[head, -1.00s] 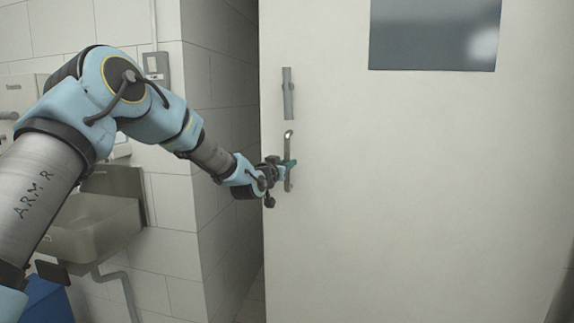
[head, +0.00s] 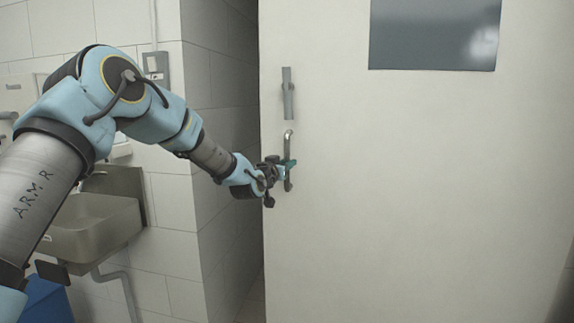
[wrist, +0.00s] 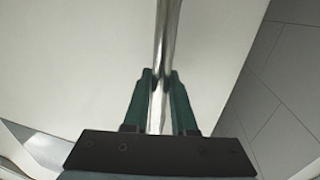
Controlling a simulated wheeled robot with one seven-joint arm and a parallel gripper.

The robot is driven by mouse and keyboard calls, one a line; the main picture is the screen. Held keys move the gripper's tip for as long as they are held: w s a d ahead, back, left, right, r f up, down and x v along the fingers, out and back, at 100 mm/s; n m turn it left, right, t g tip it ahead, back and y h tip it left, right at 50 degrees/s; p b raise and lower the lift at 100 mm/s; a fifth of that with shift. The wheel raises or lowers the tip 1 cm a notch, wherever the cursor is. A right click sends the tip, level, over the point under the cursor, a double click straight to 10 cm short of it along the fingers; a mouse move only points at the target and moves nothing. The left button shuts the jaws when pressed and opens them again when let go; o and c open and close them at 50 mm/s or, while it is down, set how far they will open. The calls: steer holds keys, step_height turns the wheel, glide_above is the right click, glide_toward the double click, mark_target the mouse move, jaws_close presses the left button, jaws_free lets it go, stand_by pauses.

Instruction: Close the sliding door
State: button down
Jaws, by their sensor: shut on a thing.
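The sliding door (head: 420,180) is a large off-white panel filling the right of the head view, with a dark window (head: 433,35) near its top. Its left edge stands apart from the tiled wall, with a dark gap between them. A curved metal bar handle (head: 289,139) is on the door near that edge. My gripper (head: 288,164) is at the handle. In the wrist view the gripper's green fingers (wrist: 160,100) are on both sides of the shiny bar (wrist: 166,40), shut on it. The finger contact itself is partly hidden in the head view.
A grey plate (head: 287,93) is on the door above the handle. A tiled wall corner (head: 190,200) stands left of the gap. A metal sink (head: 95,228) and a blue bin (head: 47,300) are at the lower left, partly behind my arm.

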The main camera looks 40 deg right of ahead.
steer(key=w+a+p, duration=0.2)
steer(key=w+a, duration=0.7)
steer(key=w, duration=0.5)
steer(key=w+a+p, duration=0.2)
steer(key=w+a, duration=0.7)
steer(key=w, duration=0.5)
steer(key=shift+w+a, duration=0.25)
steer(key=shift+w, duration=0.05)
steer(key=shift+r, duration=0.15)
steer(key=c, duration=0.9)
jaws_free()
steer(key=shift+w, duration=0.15)
steer(key=shift+o, duration=0.8)
steer(key=b+v, duration=0.3)
steer(key=v, duration=0.8)
